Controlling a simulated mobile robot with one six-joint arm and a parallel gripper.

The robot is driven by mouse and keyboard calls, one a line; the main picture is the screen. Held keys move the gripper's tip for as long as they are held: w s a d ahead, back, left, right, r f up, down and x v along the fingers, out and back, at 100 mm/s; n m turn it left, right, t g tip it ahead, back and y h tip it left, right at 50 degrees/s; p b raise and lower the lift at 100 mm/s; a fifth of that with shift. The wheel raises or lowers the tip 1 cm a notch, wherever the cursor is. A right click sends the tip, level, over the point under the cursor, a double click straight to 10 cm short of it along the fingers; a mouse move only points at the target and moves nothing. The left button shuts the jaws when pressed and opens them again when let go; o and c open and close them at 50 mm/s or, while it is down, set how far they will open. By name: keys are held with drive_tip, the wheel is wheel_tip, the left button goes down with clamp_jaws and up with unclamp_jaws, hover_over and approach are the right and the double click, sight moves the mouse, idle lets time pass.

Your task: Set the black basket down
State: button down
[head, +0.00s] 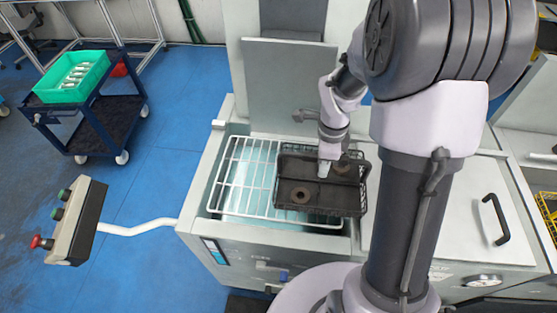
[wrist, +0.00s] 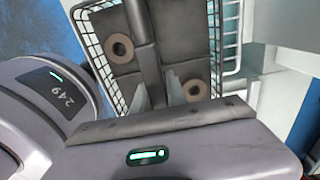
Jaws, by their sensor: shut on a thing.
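The black basket (head: 293,211) is at the right part of the open machine in the head view, over the white wire rack (head: 243,165). It looks about level; I cannot tell whether it touches the rack. My gripper (head: 323,170) reaches down into the basket's middle and is shut on its central bar. The basket also shows in the wrist view (wrist: 122,85), with my two fingers (wrist: 158,92) on either side of the bar. Brown ring-shaped parts (head: 300,195) lie in the basket; two of them show in the wrist view (wrist: 195,90).
The machine's lid (head: 285,85) stands open behind the rack. The rack's left part is bare. A closed white cover with a black handle (head: 495,219) is to the right. A button box (head: 75,220) stands at the left, and a cart with a green bin (head: 72,77) stands farther back.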

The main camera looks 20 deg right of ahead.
drive_tip(key=w+a, duration=0.5)
drive_tip(key=a, duration=0.1)
drive_tip(key=w+a+f+b, duration=0.1)
drive_tip(key=w+a, duration=0.2)
drive_tip(key=shift+w+a+f, duration=0.1)
drive_tip(key=shift+w+a, duration=0.2)
drive_tip(key=shift+w, duration=0.05)
drive_tip(key=shift+w+a+f, duration=0.1)
drive_tip(key=shift+f, duration=0.3)
drive_tip(key=shift+f+b, duration=0.45)
drive_tip(key=shift+f, duration=0.9)
drive_tip(key=shift+f, duration=0.2)
drive_tip(key=c, duration=1.3)
unclamp_jaws()
drive_tip(key=shift+c, duration=0.2)
